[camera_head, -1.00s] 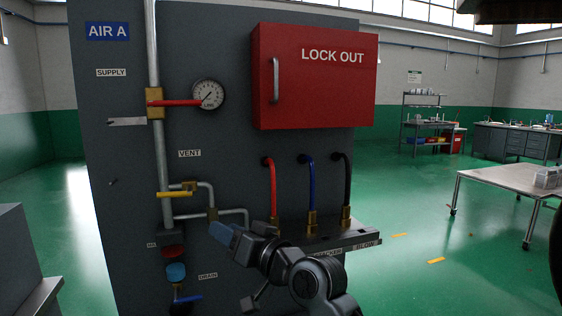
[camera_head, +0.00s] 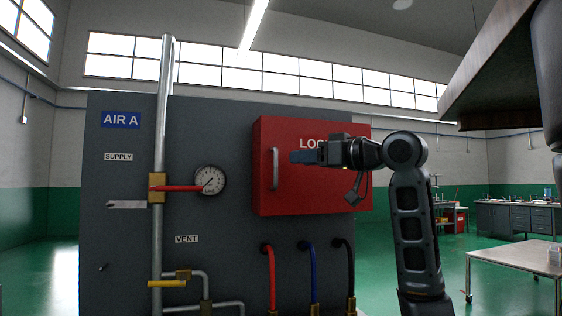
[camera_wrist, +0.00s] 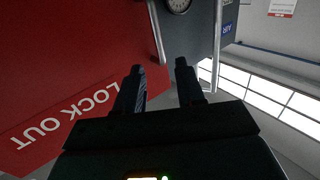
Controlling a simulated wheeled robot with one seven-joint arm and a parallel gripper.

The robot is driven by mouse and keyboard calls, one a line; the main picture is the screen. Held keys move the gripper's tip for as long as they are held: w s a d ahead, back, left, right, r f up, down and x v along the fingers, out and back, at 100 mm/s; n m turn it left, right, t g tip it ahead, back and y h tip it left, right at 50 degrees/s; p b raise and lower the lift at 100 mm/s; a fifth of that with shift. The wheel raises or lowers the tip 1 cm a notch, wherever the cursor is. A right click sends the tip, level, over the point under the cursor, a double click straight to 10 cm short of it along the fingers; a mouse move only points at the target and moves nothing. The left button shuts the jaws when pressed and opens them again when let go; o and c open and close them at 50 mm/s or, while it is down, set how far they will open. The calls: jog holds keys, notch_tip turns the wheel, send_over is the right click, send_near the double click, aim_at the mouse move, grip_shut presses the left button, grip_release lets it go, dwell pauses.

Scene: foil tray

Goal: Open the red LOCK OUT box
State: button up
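The red LOCK OUT box (camera_head: 310,195) is mounted on the grey panel, and its door looks shut. Its vertical metal handle (camera_head: 275,169) is at the door's left side. My gripper (camera_head: 293,157) is in front of the door, with its fingertips just right of the handle in the head view. It hides part of the lettering. In the wrist view, the fingers of my gripper (camera_wrist: 158,68) are apart with nothing between them. The handle (camera_wrist: 156,32) lies beyond the fingertips, roughly in line with the gap. The red door (camera_wrist: 75,70) fills the left side there.
The grey panel (camera_head: 225,240) carries a vertical pipe (camera_head: 163,110), a gauge (camera_head: 210,181) and a red lever (camera_head: 178,188) left of the box. Red, blue and black hoses (camera_head: 313,272) hang below it. A metal table (camera_head: 515,262) stands at right; a dark overhang (camera_head: 500,85) is upper right.

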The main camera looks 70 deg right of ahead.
aim_at(281, 158)
jog(key=p+x, duration=0.1)
jog(key=x, duration=0.6)
jog(key=shift+w+d+r, duration=0.1)
jog(key=shift+w+d, duration=0.05)
jog(key=shift+w, duration=0.15)
jog(key=shift+c, duration=0.2)
grip_shut()
